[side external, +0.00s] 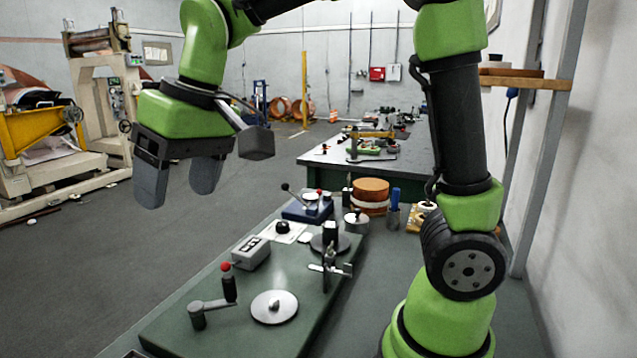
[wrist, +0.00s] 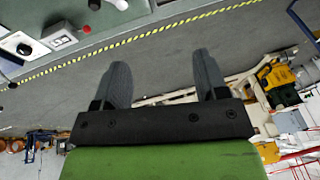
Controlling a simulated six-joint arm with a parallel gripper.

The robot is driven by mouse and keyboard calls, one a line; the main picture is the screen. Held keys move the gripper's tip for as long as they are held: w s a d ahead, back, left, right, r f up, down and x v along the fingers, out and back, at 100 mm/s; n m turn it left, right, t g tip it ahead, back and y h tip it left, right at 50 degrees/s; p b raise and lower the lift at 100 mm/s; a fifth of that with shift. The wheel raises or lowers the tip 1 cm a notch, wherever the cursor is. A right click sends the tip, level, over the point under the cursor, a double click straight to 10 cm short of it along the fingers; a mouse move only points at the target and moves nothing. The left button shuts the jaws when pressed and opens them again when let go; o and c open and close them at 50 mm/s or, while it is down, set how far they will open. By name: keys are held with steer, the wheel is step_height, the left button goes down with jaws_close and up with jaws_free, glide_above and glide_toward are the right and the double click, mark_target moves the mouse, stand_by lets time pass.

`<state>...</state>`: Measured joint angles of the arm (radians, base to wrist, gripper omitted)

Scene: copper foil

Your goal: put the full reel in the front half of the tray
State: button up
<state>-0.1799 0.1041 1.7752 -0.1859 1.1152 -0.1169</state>
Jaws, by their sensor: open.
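My gripper (side external: 179,186) is open and empty, raised in the air at the left of the side view, over the floor and well away from the bench objects. Its two grey fingers also show apart in the wrist view (wrist: 162,72), with nothing between them. A small tan item (side external: 424,216) with a white round piece sits behind my arm, partly hidden. I cannot make out a tray for certain.
A yellow-black floor stripe (wrist: 150,35) crosses the wrist view.

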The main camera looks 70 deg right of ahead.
steer(key=s+d+m+t, duration=0.3)
steer(key=s+d, duration=0.1)
steer(key=s, duration=1.1)
steer(key=shift+d+r+t, duration=0.15)
steer(key=shift+t, duration=0.25)
